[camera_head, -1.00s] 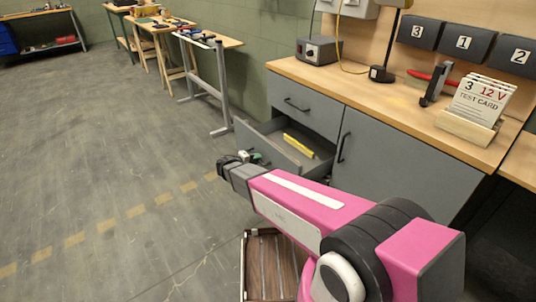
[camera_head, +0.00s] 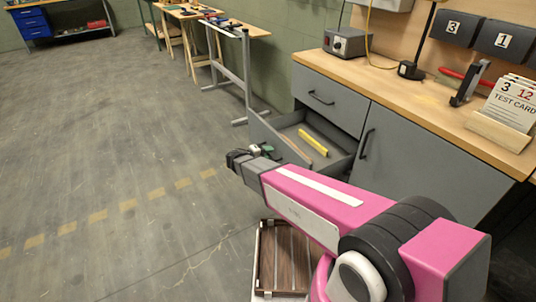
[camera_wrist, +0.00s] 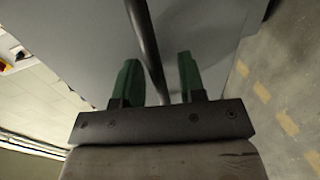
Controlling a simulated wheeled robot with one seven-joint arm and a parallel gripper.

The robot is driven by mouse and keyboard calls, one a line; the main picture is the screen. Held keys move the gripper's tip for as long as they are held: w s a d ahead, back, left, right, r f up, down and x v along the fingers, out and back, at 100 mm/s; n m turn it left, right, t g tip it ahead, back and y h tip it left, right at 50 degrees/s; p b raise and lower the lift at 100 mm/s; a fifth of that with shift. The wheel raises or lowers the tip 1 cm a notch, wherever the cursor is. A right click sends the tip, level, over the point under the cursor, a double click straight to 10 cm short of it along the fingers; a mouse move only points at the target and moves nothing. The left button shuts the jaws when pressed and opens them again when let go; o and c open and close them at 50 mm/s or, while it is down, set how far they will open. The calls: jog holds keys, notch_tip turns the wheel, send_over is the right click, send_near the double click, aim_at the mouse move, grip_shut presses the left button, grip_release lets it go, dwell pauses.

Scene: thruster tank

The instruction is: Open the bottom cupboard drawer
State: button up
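The bottom cupboard drawer (camera_head: 278,138) is the grey lower drawer at the left of the bench, under a shut top drawer (camera_head: 332,98). It is pulled partly out and its inside shows. My gripper (camera_head: 266,150) is at the outer face of the drawer front. In the wrist view, the dark bar handle (camera_wrist: 142,25) runs between the two green fingers of my gripper (camera_wrist: 158,65). The fingers stand apart, with a gap visible on each side of the bar. The handle is hidden in the head view.
A yellow bar (camera_head: 313,142) lies in the drawer. A grey cupboard door (camera_head: 410,150) is shut right of it. The wooden bench top (camera_head: 430,105) carries a grey box (camera_head: 346,42) and test cards (camera_head: 508,105). The floor to the left is clear.

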jog(key=shift+s+a, duration=0.1)
jog(key=v, duration=1)
jog(key=shift+a, duration=0.25)
jog(key=shift+s+a+r, duration=0.1)
jog(key=shift+s, duration=0.05)
